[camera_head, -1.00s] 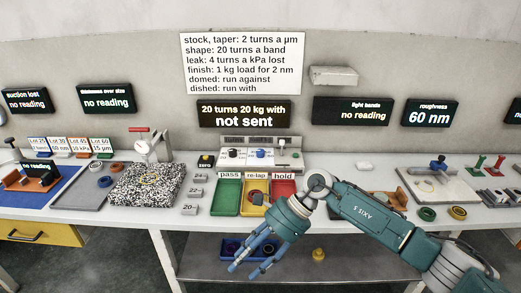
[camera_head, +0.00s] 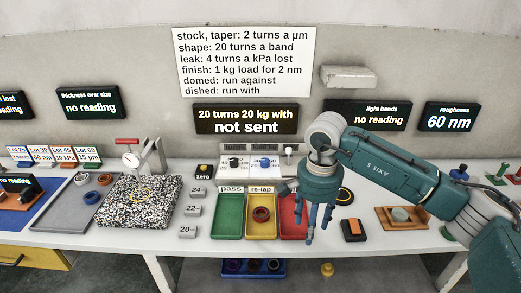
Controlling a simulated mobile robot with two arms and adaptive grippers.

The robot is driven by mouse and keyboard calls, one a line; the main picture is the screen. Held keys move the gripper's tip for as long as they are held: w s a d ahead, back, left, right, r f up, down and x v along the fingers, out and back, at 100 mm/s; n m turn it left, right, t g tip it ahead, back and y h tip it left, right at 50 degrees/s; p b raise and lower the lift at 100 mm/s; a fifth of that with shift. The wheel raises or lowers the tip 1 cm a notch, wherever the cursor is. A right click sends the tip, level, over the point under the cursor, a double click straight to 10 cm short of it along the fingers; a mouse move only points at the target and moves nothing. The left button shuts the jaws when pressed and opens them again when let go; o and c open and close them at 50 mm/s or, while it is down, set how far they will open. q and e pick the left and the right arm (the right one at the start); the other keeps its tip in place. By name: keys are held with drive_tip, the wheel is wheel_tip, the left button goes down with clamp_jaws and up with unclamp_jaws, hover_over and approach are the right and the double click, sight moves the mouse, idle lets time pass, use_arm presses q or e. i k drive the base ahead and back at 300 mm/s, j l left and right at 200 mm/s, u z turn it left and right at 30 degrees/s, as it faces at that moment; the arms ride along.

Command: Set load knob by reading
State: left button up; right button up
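The control panel (camera_head: 225,171) stands at the back of the bench, with a black knob (camera_head: 233,162), a blue knob (camera_head: 265,162) and an upright white-topped lever (camera_head: 288,150). The knob labels are too small to read, so I cannot tell which is the load knob. The display (camera_head: 247,118) above reads "20 turns 20 kg with" and "not sent". The roughness display (camera_head: 448,117) reads 60 nm. My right gripper (camera_head: 314,228) points down, fingers apart and empty, in front of the red hold tray, right of and nearer than the panel. My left gripper is out of view.
A rule sign (camera_head: 245,62) hangs above. Green pass (camera_head: 230,229) and yellow re-lap (camera_head: 261,236) trays stand before the panel; a red ring (camera_head: 261,214) lies in re-lap. A speckled block (camera_head: 140,203) stands left. An orange-and-black block (camera_head: 353,230) lies right of my gripper.

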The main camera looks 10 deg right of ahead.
sight(265, 162)
drive_tip(key=i, duration=1.5)
